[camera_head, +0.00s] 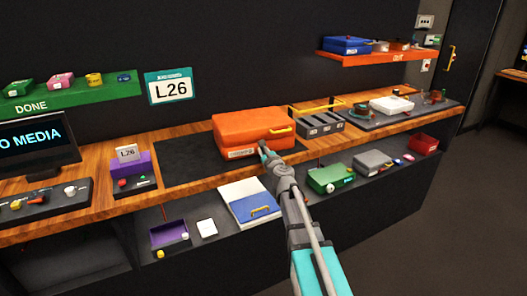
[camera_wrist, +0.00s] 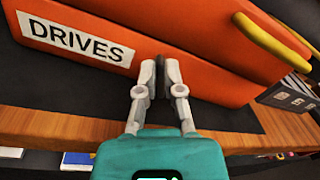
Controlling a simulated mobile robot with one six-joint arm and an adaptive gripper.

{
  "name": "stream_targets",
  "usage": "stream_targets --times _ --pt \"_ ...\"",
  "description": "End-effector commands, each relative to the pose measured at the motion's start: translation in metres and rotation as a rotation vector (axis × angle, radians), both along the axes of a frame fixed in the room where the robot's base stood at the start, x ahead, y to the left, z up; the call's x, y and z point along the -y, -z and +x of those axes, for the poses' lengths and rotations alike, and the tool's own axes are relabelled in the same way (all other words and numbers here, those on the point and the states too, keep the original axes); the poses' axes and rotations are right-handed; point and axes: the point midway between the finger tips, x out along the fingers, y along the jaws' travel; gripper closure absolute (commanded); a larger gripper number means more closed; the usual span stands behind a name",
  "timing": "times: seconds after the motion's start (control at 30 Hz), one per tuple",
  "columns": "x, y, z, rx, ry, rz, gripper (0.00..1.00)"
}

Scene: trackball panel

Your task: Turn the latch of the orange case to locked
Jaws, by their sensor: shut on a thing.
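The orange case (camera_head: 250,128) lies closed on a dark mat on the wooden bench. In the wrist view its front face (camera_wrist: 210,85) fills the upper part, with a white "DRIVES" label (camera_wrist: 76,40) at the left and a yellow handle (camera_wrist: 270,42) at the right. My gripper (camera_head: 264,148) is at the front of the case, right of the label. In the wrist view my gripper (camera_wrist: 161,70) is shut on a small dark latch (camera_wrist: 160,62) on the case front. The fingers hide most of the latch, so I cannot tell which way it points.
The dark mat (camera_head: 185,165) has free room left of the case. A grey slotted rack (camera_head: 320,125) stands close on its right. A purple box (camera_head: 128,165) stands further left. The lower shelf holds a blue-and-white box (camera_head: 245,200) and a green case (camera_head: 330,178).

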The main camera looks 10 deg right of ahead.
Motion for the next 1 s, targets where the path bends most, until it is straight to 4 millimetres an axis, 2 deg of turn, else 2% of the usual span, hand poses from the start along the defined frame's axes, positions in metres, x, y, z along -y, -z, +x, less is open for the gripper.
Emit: stream_targets --times 1.0 --pt "-0.0064 0.0086 -0.0016 0.145 -0.001 -0.927 1.0"
